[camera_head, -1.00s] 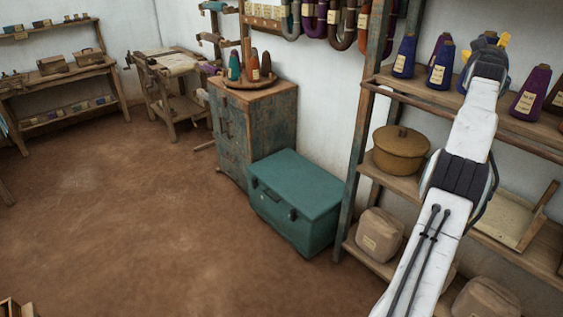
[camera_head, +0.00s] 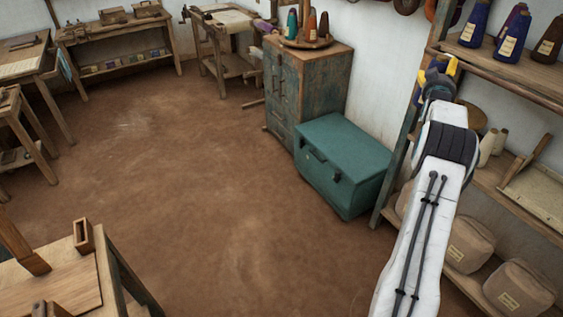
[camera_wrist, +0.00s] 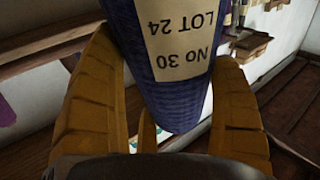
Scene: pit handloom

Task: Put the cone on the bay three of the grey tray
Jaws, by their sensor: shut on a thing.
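A blue cone (camera_wrist: 165,100) with a cream label reading "No 30 LOT 24" fills the upper middle of the wrist view. My gripper (camera_wrist: 160,125) is shut on it, with a yellow-brown finger on each side. The label appears upside down in the picture. In the head view my gripper (camera_head: 438,75) is at the end of my raised arm, in front of the shelf's left post. I cannot make out a grey tray in these views.
A wooden rack (camera_head: 490,70) with more cones and cloth bags stands right, close to my arm. A teal chest (camera_head: 345,165) and a worn cabinet (camera_head: 308,85) stand beside it. A wooden table (camera_head: 70,285) is at the lower left. The brown floor (camera_head: 200,170) is open.

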